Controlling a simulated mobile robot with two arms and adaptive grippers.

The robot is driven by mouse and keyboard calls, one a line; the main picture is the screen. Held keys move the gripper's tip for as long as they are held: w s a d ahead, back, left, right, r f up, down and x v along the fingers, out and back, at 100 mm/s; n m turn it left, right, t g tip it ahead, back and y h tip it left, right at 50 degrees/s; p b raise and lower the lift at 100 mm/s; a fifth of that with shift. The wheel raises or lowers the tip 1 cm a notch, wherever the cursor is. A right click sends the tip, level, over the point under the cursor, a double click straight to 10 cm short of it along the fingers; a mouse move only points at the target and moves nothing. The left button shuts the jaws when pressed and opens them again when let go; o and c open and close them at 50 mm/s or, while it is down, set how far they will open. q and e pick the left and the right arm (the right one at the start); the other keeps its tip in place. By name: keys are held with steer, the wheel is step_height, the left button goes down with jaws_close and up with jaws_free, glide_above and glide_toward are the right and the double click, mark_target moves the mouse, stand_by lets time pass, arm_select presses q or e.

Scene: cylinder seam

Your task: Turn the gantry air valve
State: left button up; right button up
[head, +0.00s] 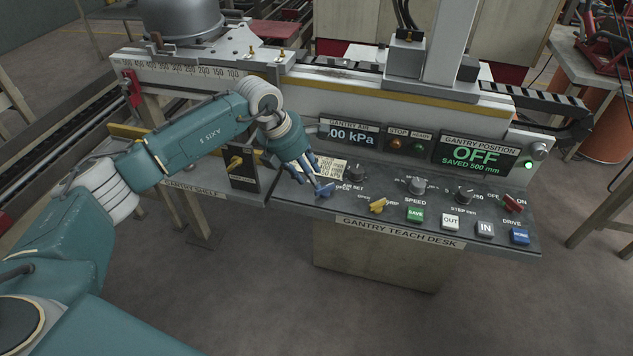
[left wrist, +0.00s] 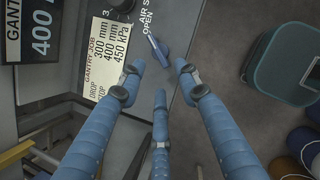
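The air valve is a small blue lever (head: 324,189) at the left end of the teach desk's sloped top. It also shows in the left wrist view (left wrist: 158,46), beside lettering that reads "AIR S…" and "OPEN". My left gripper (head: 307,173) is just to the left of the lever and above the desk. In the left wrist view its blue fingers (left wrist: 160,75) are spread, with the lever just beyond the tips and nothing between them. They look apart from the lever. The gantry air display (head: 348,136) is partly hidden; the wrist view shows "400" on it (left wrist: 40,35). My right gripper is not in view.
A job card (head: 329,169) lies behind the lever. The gantry shelf (head: 193,191) is at left. Floor in front is clear.

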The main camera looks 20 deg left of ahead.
mark_target(325, 190)
arm_select(q)
steer(key=shift+p+x, duration=0.5)
steer(key=shift+x, duration=2.25)
steer(key=shift+d, duration=0.1)
jaws_close()
